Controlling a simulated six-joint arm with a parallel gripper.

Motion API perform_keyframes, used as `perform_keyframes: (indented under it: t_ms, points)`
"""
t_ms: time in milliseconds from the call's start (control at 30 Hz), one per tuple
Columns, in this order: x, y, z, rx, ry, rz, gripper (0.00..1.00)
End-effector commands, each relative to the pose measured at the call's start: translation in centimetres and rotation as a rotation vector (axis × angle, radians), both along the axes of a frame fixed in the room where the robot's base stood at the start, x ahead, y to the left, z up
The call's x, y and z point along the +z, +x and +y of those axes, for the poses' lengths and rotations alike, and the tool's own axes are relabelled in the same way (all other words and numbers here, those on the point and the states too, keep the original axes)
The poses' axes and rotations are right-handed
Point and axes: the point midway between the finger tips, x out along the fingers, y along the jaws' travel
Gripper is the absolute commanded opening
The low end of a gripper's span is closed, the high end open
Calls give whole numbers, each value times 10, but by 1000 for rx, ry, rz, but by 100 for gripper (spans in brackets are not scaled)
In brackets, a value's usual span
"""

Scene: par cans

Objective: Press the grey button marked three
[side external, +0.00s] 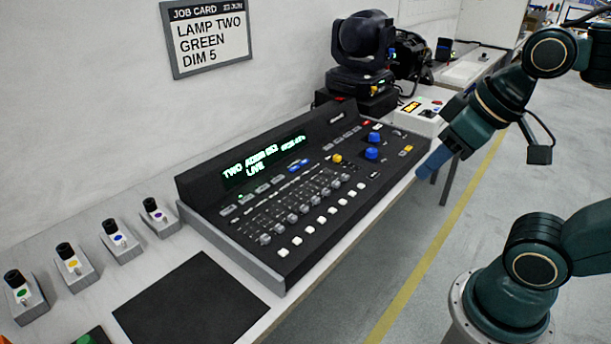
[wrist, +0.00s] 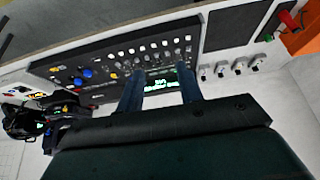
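The black lighting console (side external: 335,238) stands on the bench with a lit display (side external: 264,162) that reads "TWO ADDR" and "LIVE". A row of small grey buttons (side external: 246,198) runs below the display. Their marks are too small to read, so I cannot tell which is marked three. My gripper (side external: 435,162) is in the air off the console's right end, touching nothing. In the wrist view my gripper (wrist: 159,72) shows two blue fingers apart with nothing between them. The console (wrist: 115,68) and its display (wrist: 162,83) lie beyond the fingers.
Several small switch boxes (side external: 122,242) line the bench at left. A moving-head lamp (side external: 362,50) and a white control box (side external: 418,120) stand behind. A job card (side external: 207,35) hangs on the wall.

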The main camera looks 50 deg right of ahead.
Motion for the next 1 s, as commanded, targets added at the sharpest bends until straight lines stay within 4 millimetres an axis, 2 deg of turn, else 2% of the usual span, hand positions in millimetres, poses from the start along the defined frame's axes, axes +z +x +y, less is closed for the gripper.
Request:
perform_keyframes:
  t_ms: [33, 200, 233, 1000]
  points:
    - [0, 0, 0, 0, 0, 0, 36]
    - [0, 0, 0, 0, 0, 0, 3]
    - [0, 0, 0, 0, 0, 0, 0]
    - [0, 0, 0, 0, 0, 0, 0]
